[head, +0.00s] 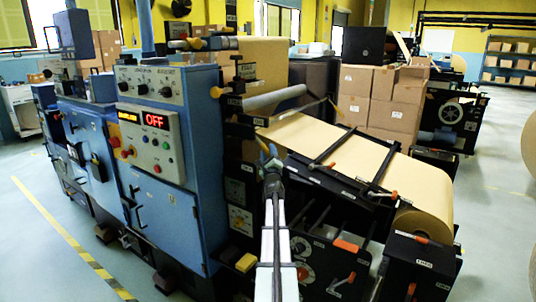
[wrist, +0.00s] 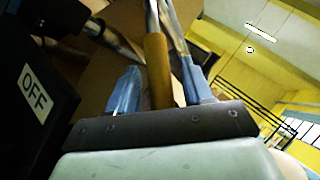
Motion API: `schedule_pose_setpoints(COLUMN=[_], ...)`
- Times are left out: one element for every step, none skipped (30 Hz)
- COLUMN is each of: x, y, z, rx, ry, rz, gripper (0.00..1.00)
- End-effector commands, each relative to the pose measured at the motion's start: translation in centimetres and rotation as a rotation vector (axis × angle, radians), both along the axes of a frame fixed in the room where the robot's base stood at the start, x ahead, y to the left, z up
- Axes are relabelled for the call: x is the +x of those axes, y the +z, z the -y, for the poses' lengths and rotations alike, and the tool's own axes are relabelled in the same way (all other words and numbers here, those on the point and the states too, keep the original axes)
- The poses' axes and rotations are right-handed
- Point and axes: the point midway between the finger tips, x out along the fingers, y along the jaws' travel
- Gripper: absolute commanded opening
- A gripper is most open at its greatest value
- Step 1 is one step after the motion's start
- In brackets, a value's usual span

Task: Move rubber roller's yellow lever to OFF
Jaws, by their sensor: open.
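The yellow lever (wrist: 157,70) stands between the two blue fingers of my gripper (wrist: 162,84) in the wrist view. The fingers are apart, one on each side of it; I cannot tell whether either touches it. A white OFF label (wrist: 35,91) is on a dark block to the left. In the head view my gripper (head: 268,154) is at the black side frame of the roller machine, by the left end of the brown paper web. A small yellow piece (head: 261,122) shows just above it; I cannot tell whether it is the same lever.
The blue control cabinet (head: 150,140), with a red OFF display (head: 154,121), stands left of my arm. A grey roller (head: 275,97) and the paper web (head: 335,145) lie close by. Orange-handled levers (head: 346,245) are lower right. Open floor is at front left.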

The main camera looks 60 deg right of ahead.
Motion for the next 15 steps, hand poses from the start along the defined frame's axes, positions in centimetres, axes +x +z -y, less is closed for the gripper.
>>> schedule_pose_setpoints(x=[-0.3,-0.4,-0.6,-0.8,-1.0,-1.3,-1.6,-1.9,-2.3,-2.6,-3.0,-3.4,-3.8,-4.1,-4.6], y=[-0.1,-0.2,-0.3,-0.5,-0.6,-0.8,-1.0,-1.1,-1.4,-1.6,-1.8,-2.0,-2.3,-2.5,-2.8], z=[-0.3,-0.4,-0.7,-0.9,-1.2,-1.5,-1.9,-2.2,-2.7,-3.0,-3.4,-4.0,-4.4,-4.8,-5.4], rx=[0.0,0.0,0.0,0.0,0.0,0.0,0.0,0.0,0.001,0.001,0.001,0.001,0.001,0.001,0.001], ry=[0.0,0.0,0.0,0.0,0.0,0.0,0.0,0.0,-0.001,-0.001,-0.001,-0.001,-0.001,-0.001,-0.001], rz=[0.0,0.0,0.0,0.0,0.0,0.0,0.0,0.0,0.0,0.0,0.0,0.0,0.0,0.0,0.0], gripper=[0.51,0.51,0.51,0.51,0.51,0.51,0.51,0.51,0.51,0.51,0.51,0.51,0.51,0.51,0.51])
